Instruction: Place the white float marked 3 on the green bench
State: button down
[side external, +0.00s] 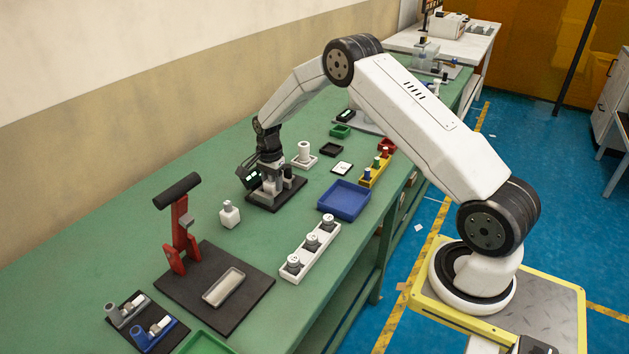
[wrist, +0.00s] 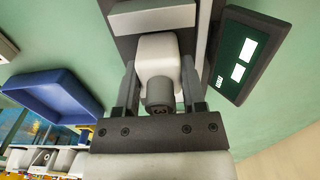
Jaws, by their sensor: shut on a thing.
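The white float marked 3 (wrist: 158,58) is a white block with a grey cap, the mark showing on the cap in the wrist view. My gripper (wrist: 160,92) is shut on it, one finger on each side. In the side view my gripper (side external: 270,180) is low over a dark-based station at the back of the green bench (side external: 120,235). The float is hard to make out there, and I cannot tell whether it touches the station.
The station's green display (wrist: 245,60) is close beside my gripper. A blue tray (side external: 344,201) and a white rack (side external: 306,255) with three capped pieces are nearer the front edge. A red stand (side external: 182,235) on a dark plate is at left. Some bare bench lies between.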

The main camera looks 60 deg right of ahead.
jog(key=shift+c, duration=0.9)
grip_release()
jog(key=shift+r, duration=0.1)
notch_tip(320, 180, up, 12)
jog(key=shift+r, duration=0.1)
jog(key=shift+s+a+n, duration=0.25)
jog(key=shift+a+n, duration=0.05)
jog(key=shift+a, duration=0.1)
jog(key=s+a+n+t, duration=0.1)
jog(key=s+a+n, duration=0.6)
jog(key=s, duration=0.5)
jog(key=s+a+n+t, duration=0.1)
jog(key=s+a+n, duration=0.7)
jog(key=s+n, duration=0.2)
jog(key=shift+s+t, duration=0.3)
jog(key=shift+s, duration=0.9)
